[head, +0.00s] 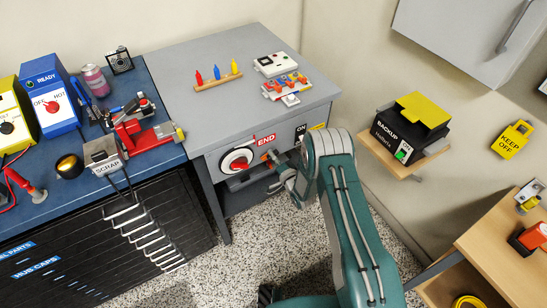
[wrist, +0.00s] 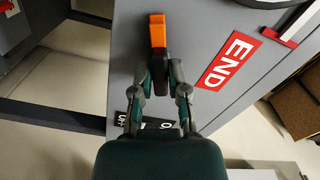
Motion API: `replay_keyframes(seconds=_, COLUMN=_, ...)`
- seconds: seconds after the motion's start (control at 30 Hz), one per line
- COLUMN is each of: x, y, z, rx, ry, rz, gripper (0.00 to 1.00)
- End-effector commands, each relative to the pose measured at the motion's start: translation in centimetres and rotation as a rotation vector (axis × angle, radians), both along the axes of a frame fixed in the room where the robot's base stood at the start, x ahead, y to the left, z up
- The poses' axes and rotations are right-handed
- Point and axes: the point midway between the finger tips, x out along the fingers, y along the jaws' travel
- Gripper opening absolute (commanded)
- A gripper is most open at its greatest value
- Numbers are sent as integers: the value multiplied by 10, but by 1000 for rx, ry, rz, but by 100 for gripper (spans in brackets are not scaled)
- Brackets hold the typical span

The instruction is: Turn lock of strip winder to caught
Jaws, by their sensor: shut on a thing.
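An orange-tipped black lever (wrist: 158,32) stands on the grey front panel in the wrist view. My gripper (wrist: 160,72) is shut on its dark part below the orange tip. In the head view my gripper (head: 279,172) is at the panel of the grey table, with a bit of orange (head: 265,156) beside it. A round white dial with a red centre (head: 238,161) is just left of it. A red END label (head: 265,140) is above it. I cannot read the word "caught" anywhere, and the lever's base is hidden by my fingers.
A cluttered blue bench (head: 40,208) stands at left. A black backup box (head: 405,128) sits on a wall shelf at right. Open floor lies below the panel.

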Motion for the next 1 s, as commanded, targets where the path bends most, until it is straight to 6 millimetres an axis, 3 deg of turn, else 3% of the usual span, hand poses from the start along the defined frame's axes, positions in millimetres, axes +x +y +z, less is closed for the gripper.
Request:
replay_keyframes(seconds=0.27, x=1, y=0, z=1, rx=29, ry=17, rz=0, gripper=0)
replay_keyframes(seconds=0.57, x=1, y=0, z=2, rx=294, ry=195, rz=0, gripper=0)
replay_keyframes(seconds=0.6, x=1, y=0, z=2, rx=307, ry=204, rz=0, gripper=24)
replay_keyframes(seconds=0.7, x=1, y=0, z=2, rx=303, ry=202, rz=-1, gripper=63)
replay_keyframes(seconds=1.0, x=0, y=0, z=1, rx=300, ry=202, rz=0, gripper=63)
